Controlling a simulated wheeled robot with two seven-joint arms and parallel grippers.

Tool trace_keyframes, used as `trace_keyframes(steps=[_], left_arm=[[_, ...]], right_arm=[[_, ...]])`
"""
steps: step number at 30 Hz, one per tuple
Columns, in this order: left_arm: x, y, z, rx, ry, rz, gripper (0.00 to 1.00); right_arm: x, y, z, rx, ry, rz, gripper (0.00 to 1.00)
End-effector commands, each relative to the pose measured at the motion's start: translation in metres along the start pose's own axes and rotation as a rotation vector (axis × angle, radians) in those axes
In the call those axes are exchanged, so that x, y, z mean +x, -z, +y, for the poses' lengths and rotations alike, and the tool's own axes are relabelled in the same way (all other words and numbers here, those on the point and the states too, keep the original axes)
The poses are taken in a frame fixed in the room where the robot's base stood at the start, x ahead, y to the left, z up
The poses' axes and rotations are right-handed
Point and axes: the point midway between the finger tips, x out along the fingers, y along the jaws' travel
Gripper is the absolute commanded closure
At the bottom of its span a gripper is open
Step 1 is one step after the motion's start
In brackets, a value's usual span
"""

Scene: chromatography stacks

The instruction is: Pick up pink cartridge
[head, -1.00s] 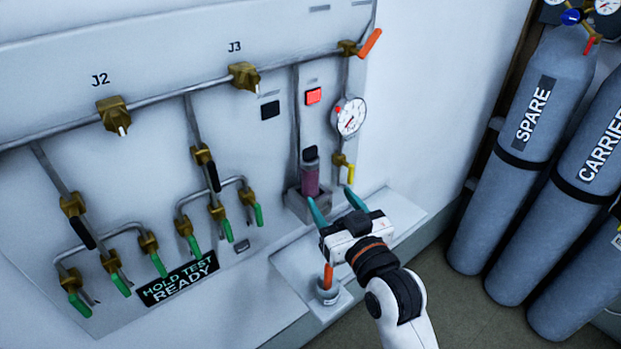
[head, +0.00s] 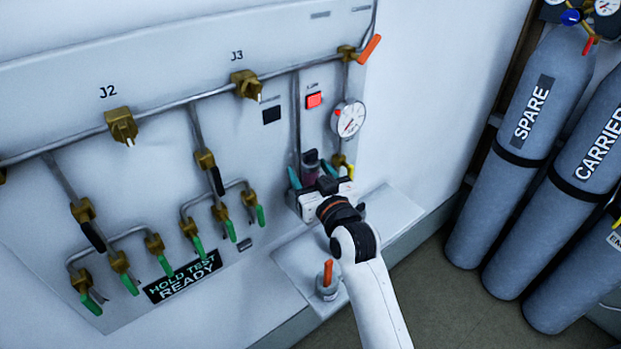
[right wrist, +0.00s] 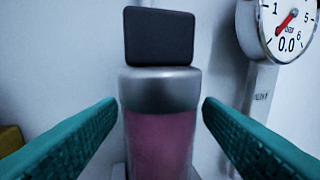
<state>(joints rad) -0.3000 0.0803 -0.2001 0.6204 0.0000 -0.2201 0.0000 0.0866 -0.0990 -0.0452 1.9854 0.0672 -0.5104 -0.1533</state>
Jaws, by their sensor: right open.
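The pink cartridge (right wrist: 158,140) stands upright in the right wrist view, with a grey metal collar and a dark square cap on top. In the head view its upper part (head: 311,163) shows at the wall panel, and its lower part is hidden behind my gripper. My right gripper (head: 322,174) is open, and its teal fingers lie on either side of the cartridge. In the right wrist view the fingers (right wrist: 160,125) show a gap to the cartridge on both sides. My left gripper is not in view.
A small pot with an orange-handled item (head: 328,280) stands on the shelf (head: 385,222). Grey gas cylinders (head: 510,165) stand at the right.

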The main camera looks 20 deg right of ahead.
Motion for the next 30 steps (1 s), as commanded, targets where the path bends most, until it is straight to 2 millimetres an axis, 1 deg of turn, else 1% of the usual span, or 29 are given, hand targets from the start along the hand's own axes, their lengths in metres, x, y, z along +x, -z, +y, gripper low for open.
trace_keyframes(steps=[1,2,9,11,12,17,20,23,30], left_arm=[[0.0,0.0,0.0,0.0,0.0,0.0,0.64],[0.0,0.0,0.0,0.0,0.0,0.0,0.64],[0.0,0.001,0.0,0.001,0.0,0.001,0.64],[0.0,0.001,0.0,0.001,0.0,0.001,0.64],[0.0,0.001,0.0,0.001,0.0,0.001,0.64],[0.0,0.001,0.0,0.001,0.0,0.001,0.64],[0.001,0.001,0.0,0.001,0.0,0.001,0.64],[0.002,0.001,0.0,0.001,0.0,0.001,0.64],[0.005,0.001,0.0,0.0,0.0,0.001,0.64]], right_arm=[[0.0,0.0,0.0,0.0,0.0,0.0,0.39],[0.0,0.0,0.0,0.0,0.0,0.0,0.43],[0.0,0.0,0.0,0.0,0.0,0.0,0.82],[-0.001,0.0,0.0,0.0,0.0,0.0,0.92],[0.0,-0.001,0.0,0.0,0.0,-0.002,0.94],[-0.001,-0.001,0.0,0.0,0.0,-0.002,0.94],[0.0,-0.006,0.0,0.0,0.0,-0.005,0.94],[0.0,-0.019,0.0,0.0,0.0,-0.009,0.94],[0.0,-0.069,0.0,0.0,0.0,-0.01,0.94]])
